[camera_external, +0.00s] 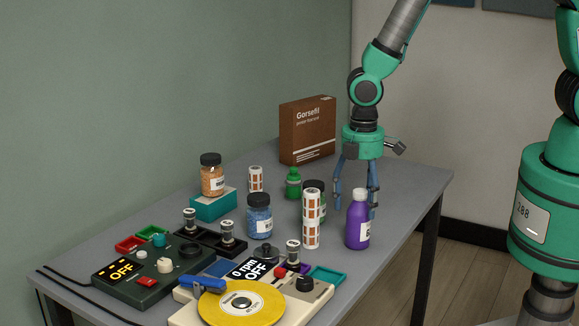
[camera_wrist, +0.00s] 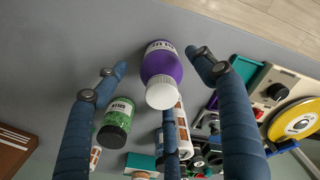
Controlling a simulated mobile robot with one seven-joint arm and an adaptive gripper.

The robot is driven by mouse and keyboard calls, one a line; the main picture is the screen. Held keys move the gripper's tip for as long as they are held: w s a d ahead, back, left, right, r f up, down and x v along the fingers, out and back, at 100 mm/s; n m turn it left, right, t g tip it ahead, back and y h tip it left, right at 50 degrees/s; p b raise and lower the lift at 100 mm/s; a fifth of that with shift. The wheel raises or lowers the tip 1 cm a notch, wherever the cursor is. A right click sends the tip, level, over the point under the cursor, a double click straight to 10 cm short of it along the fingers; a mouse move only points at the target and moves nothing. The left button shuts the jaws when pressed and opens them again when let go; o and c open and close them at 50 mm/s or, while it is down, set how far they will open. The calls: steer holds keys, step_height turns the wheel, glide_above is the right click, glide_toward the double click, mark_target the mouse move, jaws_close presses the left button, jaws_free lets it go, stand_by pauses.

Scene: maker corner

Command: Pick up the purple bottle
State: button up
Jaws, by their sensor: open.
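The purple bottle (camera_external: 357,222) has a white cap and a pale label, and stands upright near the table's right edge. In the wrist view the purple bottle (camera_wrist: 161,66) lies between the spread fingertips, its cap towards the camera. My gripper (camera_external: 356,200) is open and empty, above and just behind the bottle in the external view. In the wrist view my gripper (camera_wrist: 158,62) shows blue fingers on either side of the bottle, with a gap to each. I cannot tell the exact height of the fingertips over the table.
A green-filled jar (camera_wrist: 118,115) stands close beside the left finger. An orange-and-white patterned cylinder (camera_external: 311,219) stands left of the bottle. A blue-filled jar (camera_external: 259,217), a brown box (camera_external: 307,130) and a turntable device (camera_external: 242,303) are also on the table (camera_external: 405,190). The table's right side is clear.

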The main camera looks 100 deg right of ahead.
mark_target(358, 213)
steer(key=shift+a+f+b, duration=0.1)
steer(key=shift+f+b, duration=0.2)
steer(key=shift+f, duration=1.65)
steer(key=c, duration=1.5)
steer(key=shift+r, duration=0.1)
steer(key=shift+w+r, duration=0.1)
steer(key=shift+r, duration=0.45)
step_height(358, 213, up, 2)
steer(key=shift+r+p, duration=0.1)
steer(key=shift+p, duration=0.3)
steer(key=s+a, duration=0.2)
steer(key=s, duration=0.5)
steer(key=s+a+r+p, duration=0.1)
steer(key=s+a, duration=0.1)
steer(key=s, duration=0.6)
steer(key=shift+s+a+r, duration=0.2)
steer(key=shift+a+r, duration=0.05)
steer(key=shift+a, duration=0.15)
